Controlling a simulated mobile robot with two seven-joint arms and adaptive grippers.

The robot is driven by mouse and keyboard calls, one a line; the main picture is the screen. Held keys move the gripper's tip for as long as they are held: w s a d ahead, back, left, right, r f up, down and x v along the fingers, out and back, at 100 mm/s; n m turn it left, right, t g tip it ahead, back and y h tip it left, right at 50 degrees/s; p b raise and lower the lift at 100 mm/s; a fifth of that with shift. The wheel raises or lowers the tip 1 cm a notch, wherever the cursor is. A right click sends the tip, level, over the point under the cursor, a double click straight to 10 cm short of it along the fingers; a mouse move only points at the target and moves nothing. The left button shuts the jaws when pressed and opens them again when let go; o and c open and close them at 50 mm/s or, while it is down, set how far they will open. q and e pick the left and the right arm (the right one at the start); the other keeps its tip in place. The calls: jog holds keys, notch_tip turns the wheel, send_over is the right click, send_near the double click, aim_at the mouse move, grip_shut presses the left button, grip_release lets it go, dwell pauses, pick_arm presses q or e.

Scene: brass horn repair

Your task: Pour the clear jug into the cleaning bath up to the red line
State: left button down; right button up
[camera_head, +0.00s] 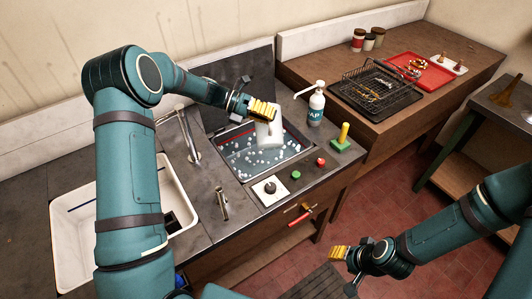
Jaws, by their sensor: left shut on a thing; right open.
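The clear jug (269,135) looks pale and whitish. It is over the cleaning bath (238,176), a sunken rectangular basin in the dark worktop. My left gripper (262,110) is shut on the jug's upper part, which it partly hides. The jug seems slightly tilted, but I cannot tell whether liquid is leaving it. White bubbles dot the dark liquid in the bath. I cannot make out the red line. My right gripper (339,254) is open and empty, low at the right in front of the counter.
A soap pump bottle (316,104) and a yellow-handled brush (342,138) stand right of the bath. A dial (270,189), green button (296,175) and red button (321,161) are in front. A white sink (80,238) is left; a wire basket (375,85) is behind right.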

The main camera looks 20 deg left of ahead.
pick_arm(q)
jog(key=shift+w+a+r+n, duration=0.15)
jog(key=shift+w+r+n, duration=0.25)
jog(key=shift+r, duration=0.15)
dwell(0.7)
jog(key=shift+w+a+r+h, duration=0.1)
jog(key=shift+w+r+h, duration=0.1)
jog(key=shift+h, duration=0.1)
jog(key=shift+w+r+n+g, duration=0.1)
jog(key=shift+r+n+g, duration=0.05)
jog(key=shift+n+g, duration=0.2)
dwell(0.5)
jog(key=shift+a, duration=0.15)
